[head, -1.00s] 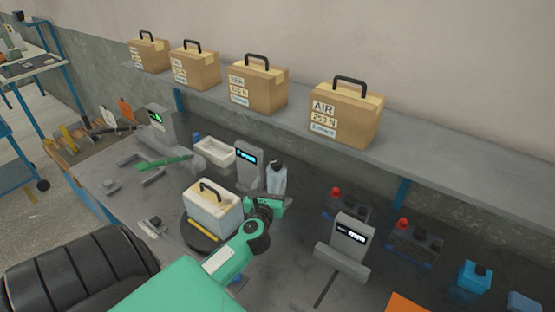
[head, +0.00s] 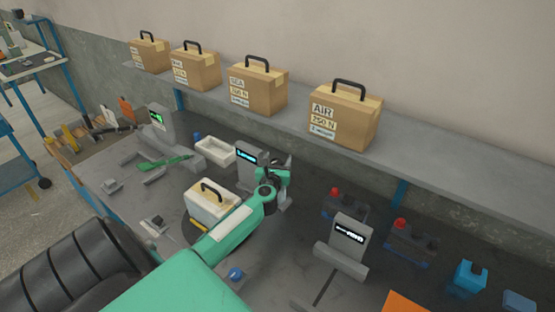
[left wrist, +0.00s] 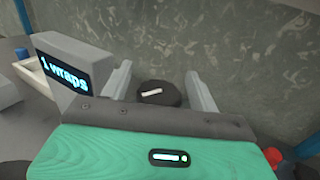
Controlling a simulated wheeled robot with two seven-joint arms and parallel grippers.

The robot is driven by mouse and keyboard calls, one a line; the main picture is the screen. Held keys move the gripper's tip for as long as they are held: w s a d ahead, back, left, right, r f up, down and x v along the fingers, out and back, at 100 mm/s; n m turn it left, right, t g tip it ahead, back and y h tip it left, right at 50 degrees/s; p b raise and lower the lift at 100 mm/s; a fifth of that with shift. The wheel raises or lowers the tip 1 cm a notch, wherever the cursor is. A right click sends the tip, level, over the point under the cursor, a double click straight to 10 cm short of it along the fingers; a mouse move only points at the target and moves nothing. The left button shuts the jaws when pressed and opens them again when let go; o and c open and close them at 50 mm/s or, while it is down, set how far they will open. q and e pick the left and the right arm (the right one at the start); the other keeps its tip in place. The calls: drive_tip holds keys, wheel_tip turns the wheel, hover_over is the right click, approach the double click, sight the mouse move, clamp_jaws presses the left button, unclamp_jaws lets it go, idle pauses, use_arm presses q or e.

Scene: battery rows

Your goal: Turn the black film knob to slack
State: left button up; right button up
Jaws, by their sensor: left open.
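The black knob (left wrist: 158,94) shows in the left wrist view as a round dark disc with a white mark, which lies nearly level. It sits in the space between the two fingers of my left gripper (left wrist: 160,80), which is open. I cannot tell whether the fingers touch it. In the head view my left gripper (head: 277,172) is at the grey post (head: 250,158) with a lit display, and it hides the knob. In the left wrist view that display (left wrist: 63,73) reads "1 wraps". My right gripper is not in view.
A pale box with a black handle (head: 211,203) stands just left of my left arm. A white tray (head: 216,152) lies left of the post. Cartons (head: 345,115) line the shelf above. A second display post (head: 347,240) and red-buttoned units (head: 411,245) stand to the right.

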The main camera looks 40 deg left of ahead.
use_arm(q)
drive_tip(key=c, duration=1)
drive_tip(key=shift+n+y, duration=0.3)
drive_tip(key=shift+y, duration=0.1)
drive_tip(key=shift+n+g+y, duration=0.3)
drive_tip(key=shift+g, duration=0.2)
drive_tip(key=shift+f+n+g+y+b, duration=0.15)
drive_tip(key=shift+n+g+y+b, duration=0.5)
drive_tip(key=shift+y, duration=0.25)
drive_tip(key=n+g+y+b, duration=0.2)
drive_tip(key=g, duration=0.1)
drive_tip(key=shift+s+a+f+n+b, duration=0.1)
drive_tip(key=shift+s+a+n+b, duration=0.15)
drive_tip(key=shift+b, duration=0.1)
drive_tip(key=shift+s+r+n+g+y+b, duration=0.1)
drive_tip(key=shift+r+n+g+y+b, duration=0.15)
drive_tip(key=shift+n+g+y+b, duration=0.5)
drive_tip(key=shift+o, duration=0.2)
drive_tip(key=shift+g, duration=0.3)
